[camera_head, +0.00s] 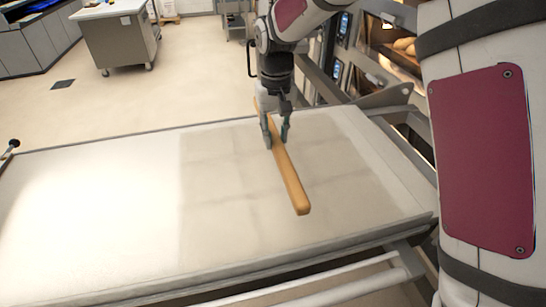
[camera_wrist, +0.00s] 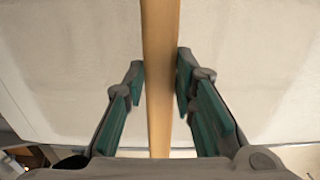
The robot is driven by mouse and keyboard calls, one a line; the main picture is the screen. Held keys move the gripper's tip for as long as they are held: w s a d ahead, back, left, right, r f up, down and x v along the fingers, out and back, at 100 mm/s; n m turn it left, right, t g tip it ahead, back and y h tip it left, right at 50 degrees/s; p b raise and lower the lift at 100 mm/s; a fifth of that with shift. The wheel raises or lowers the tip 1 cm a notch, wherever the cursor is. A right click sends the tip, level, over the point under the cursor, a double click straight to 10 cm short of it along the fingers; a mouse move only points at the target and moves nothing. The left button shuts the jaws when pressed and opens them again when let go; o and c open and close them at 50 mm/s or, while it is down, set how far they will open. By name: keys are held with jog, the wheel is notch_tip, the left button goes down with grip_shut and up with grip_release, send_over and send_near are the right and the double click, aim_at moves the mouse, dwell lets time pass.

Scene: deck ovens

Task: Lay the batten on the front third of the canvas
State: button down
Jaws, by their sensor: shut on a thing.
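The batten (camera_head: 290,182) is a long orange-brown wooden bar with a rounded end. My gripper (camera_head: 276,138) is shut on it near its far part, and the near end reaches toward the front of the canvas. The batten also runs up the middle of the wrist view (camera_wrist: 160,60), between the two finger pads (camera_wrist: 160,85). The canvas (camera_head: 225,205) is a pale beige sheet with faint creases on the right part of the loader bed. The batten is over the canvas; I cannot tell whether it touches it.
The loader bed's bare white surface (camera_head: 90,210) is clear on the left. Metal rails (camera_head: 330,285) run along its front edge. The deck ovens (camera_head: 385,45) with bread stand at the back right. A steel cabinet on wheels (camera_head: 120,38) stands at the back left.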

aim_at(276, 138)
jog(key=shift+f+b, duration=0.6)
jog(key=shift+f, duration=3.4)
jog(key=shift+f, duration=0.1)
jog(key=c, duration=1.3)
grip_release()
notch_tip(276, 138, up, 12)
jog(key=shift+r+p, duration=0.2)
jog(key=shift+p, duration=0.7)
